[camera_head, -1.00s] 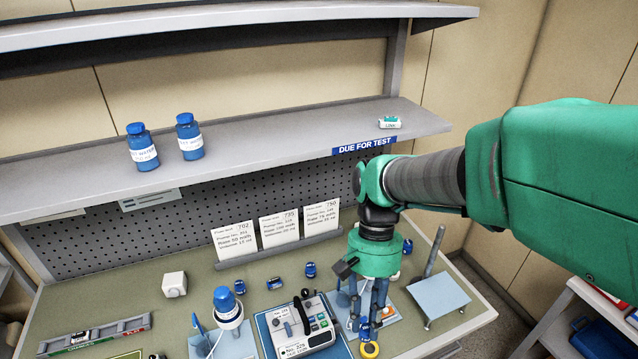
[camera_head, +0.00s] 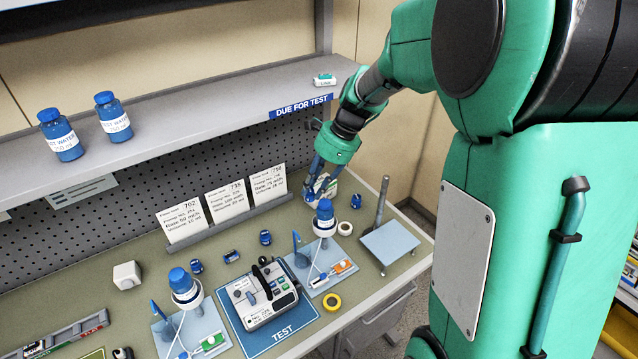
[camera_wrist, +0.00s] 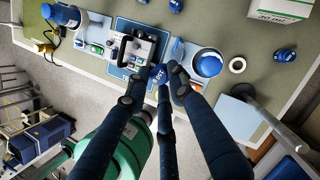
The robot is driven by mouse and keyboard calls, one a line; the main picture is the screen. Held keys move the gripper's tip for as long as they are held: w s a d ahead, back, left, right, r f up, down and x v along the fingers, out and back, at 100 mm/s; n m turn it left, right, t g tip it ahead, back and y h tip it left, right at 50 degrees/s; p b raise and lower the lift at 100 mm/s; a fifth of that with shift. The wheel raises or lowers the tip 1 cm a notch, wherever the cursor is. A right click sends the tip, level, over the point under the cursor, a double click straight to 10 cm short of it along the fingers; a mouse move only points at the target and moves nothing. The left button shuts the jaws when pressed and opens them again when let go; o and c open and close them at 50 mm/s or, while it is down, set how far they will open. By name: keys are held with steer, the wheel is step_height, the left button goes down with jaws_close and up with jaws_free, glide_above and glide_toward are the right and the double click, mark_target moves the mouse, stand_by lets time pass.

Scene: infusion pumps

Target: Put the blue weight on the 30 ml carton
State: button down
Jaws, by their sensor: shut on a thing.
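My gripper (camera_head: 316,184) is raised near the back right of the bench, in front of a white and green carton (camera_head: 331,187) that its fingers partly hide in the head view. In the wrist view the fingers (camera_wrist: 157,77) are shut on a small blue weight with white lettering (camera_wrist: 158,73). The weight is hard to make out in the head view. The carton (camera_wrist: 284,9) is cut off at the top right of the wrist view, apart from the fingers. Its volume marking is not readable.
Other small blue weights (camera_head: 265,237) stand on the bench, one (camera_head: 356,201) right of the carton. A blue-capped bottle (camera_head: 325,217) stands in front of the carton. A pump (camera_head: 262,295) sits on a blue TEST mat. The shelf (camera_head: 215,105) overhangs the back.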

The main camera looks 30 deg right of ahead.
steer(key=w+d+m+t+h, duration=0.2)
steer(key=w+d+m+h, duration=0.2)
steer(key=w+d+m, duration=0.85)
step_height(320, 180, down, 18)
steer(key=s+n, duration=0.1)
steer(key=s, duration=0.1)
steer(key=shift+d+r, duration=0.15)
steer(key=shift+d, duration=0.3)
steer(key=shift+w+n, duration=0.15)
steer(key=shift+n, duration=0.1)
glide_toward(319, 181)
steer(key=shift+w+f, duration=0.3)
steer(key=shift+w, duration=0.45)
steer(key=shift+f+b, duration=0.45)
steer(key=shift+f, duration=1.35)
steer(key=shift+f, duration=0.1)
